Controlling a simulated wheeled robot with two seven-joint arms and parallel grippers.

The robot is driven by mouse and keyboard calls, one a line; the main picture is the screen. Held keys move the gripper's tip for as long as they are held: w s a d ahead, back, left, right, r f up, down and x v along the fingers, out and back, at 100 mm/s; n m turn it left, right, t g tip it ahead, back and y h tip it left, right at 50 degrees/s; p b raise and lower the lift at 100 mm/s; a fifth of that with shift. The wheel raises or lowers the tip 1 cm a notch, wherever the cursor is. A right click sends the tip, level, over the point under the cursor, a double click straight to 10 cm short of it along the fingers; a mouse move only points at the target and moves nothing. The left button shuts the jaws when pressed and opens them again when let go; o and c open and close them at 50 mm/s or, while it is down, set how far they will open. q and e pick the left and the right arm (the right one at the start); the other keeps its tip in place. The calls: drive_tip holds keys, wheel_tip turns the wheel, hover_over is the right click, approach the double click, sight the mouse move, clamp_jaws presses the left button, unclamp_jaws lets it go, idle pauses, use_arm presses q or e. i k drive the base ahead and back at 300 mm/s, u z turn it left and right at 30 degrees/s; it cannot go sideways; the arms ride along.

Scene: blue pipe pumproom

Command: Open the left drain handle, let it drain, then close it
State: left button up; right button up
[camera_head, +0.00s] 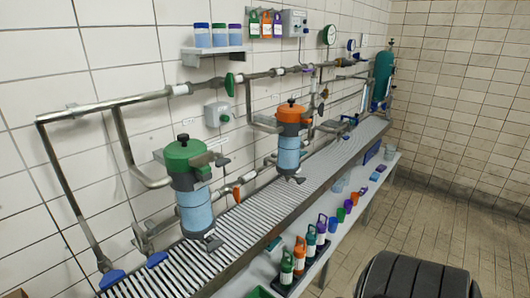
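The left filter unit has a green cap (184,153) and a pale blue bowl (195,210). It is mounted upright on the wall pipe above the slatted grate. A small dark drain handle (211,243) sits at the bottom of this bowl, close to the grate. Its exact angle is too small to tell, and I see no clear stream of water there. The right filter unit has an orange cap (291,111) and a blue bowl (288,155), with a dark drain handle (294,179) below. Neither of my grippers is in view.
The slatted grate (250,212) runs along the wall. Two blue handles (112,279) lie at its near left end. Coloured bottles (300,255) and cups stand on the lower shelf. A dark ribbed rounded shape (415,277) fills the lower right. Tiled floor is open at right.

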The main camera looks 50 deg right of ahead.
sight(214, 245)
drive_tip(key=z, duration=0.5)
drive_tip(key=k, duration=0.6)
drive_tip(key=z, duration=1)
drive_tip(key=i, duration=0.5)
drive_tip(key=z, duration=0.5)
drive_tip(key=i, duration=0.75)
drive_tip(key=u, duration=0.95)
drive_tip(key=k, duration=0.45)
drive_tip(key=u, duration=0.5)
drive_tip(key=i, duration=0.5)
